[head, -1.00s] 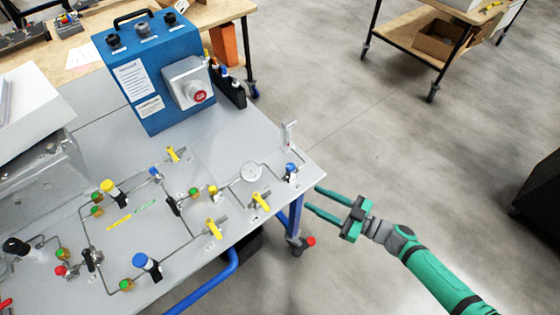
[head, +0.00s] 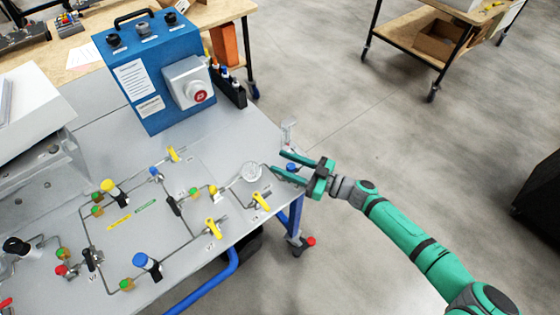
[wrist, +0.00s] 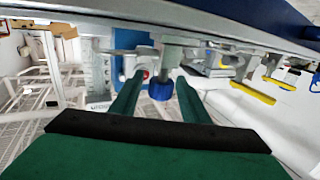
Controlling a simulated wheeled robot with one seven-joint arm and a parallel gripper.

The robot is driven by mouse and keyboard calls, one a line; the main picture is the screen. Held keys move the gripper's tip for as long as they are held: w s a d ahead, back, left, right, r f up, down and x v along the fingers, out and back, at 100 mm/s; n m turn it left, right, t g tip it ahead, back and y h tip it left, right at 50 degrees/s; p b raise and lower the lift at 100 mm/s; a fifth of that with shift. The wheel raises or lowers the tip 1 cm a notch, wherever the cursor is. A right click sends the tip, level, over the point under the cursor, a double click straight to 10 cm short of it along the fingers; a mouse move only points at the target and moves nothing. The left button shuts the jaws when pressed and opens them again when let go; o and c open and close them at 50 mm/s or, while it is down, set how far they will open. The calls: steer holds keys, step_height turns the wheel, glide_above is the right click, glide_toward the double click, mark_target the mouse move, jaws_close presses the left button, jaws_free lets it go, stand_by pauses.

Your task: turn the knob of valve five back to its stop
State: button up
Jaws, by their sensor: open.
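A blue valve knob (head: 292,167) stands at the right end of the pipework, near the table's right edge. My gripper (head: 279,161) reaches in from the right, its green fingers open on either side of this knob. In the wrist view the blue knob (wrist: 160,90) shows between the two fingers (wrist: 160,77), with a visible gap to each. I cannot read a label that marks it as valve five. In the head view the fingers partly hide the knob's lower part and its valve body.
A clear upright part (head: 289,133) stands close behind the fingers. A blue box with a red button (head: 199,96) stands further back.

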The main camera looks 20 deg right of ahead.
steer(key=shift+x, duration=0.85)
jaws_close()
steer(key=c, duration=1.1)
jaws_free()
steer(key=shift+o, duration=0.2)
steer(key=shift+d+m+t+h, duration=0.1)
steer(key=shift+m+t+h, duration=0.2)
steer(key=shift+h, duration=0.1)
